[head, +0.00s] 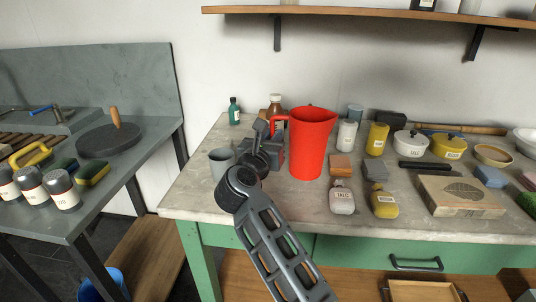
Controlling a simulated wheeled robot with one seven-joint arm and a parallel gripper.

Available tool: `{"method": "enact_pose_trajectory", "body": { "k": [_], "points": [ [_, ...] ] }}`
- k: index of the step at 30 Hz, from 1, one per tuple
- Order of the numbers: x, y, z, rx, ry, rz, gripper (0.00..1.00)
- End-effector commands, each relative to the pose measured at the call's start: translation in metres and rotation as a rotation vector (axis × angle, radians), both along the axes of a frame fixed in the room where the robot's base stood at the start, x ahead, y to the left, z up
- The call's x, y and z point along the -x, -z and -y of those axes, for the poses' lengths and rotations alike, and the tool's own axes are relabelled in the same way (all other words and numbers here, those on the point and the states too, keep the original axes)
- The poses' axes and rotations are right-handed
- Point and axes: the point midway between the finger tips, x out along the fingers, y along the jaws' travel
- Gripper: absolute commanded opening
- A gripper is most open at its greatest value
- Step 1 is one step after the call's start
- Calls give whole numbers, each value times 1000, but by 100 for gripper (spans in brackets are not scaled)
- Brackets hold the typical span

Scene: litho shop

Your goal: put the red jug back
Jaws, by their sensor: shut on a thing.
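The red jug (314,145) is upright over the left part of the stone-topped table (270,200). Its spout points right and its handle is on the left. My gripper (277,136) is at the jug's left side and is shut on it, at the handle. My gripper's fingers and part of the handle are hidden by the gripper body. I cannot tell whether the jug's base touches the tabletop.
A grey cup (222,160), a green bottle (234,112) and a brown bottle (274,106) stand left of the jug. A white bottle (346,136), an orange block (341,166) and a talc bottle (342,198) are close on its right.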

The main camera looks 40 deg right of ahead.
Motion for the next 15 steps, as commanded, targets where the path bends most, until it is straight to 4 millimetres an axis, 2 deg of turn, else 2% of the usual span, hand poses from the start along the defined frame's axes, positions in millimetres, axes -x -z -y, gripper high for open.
{"method": "enact_pose_trajectory", "body": {
  "k": [3,7,15],
  "points": [
    [-11,6,-3,2,0,0,0],
    [-14,11,-4,2,1,0,0],
    [-14,44,-4,1,0,0,0]
  ]
}}
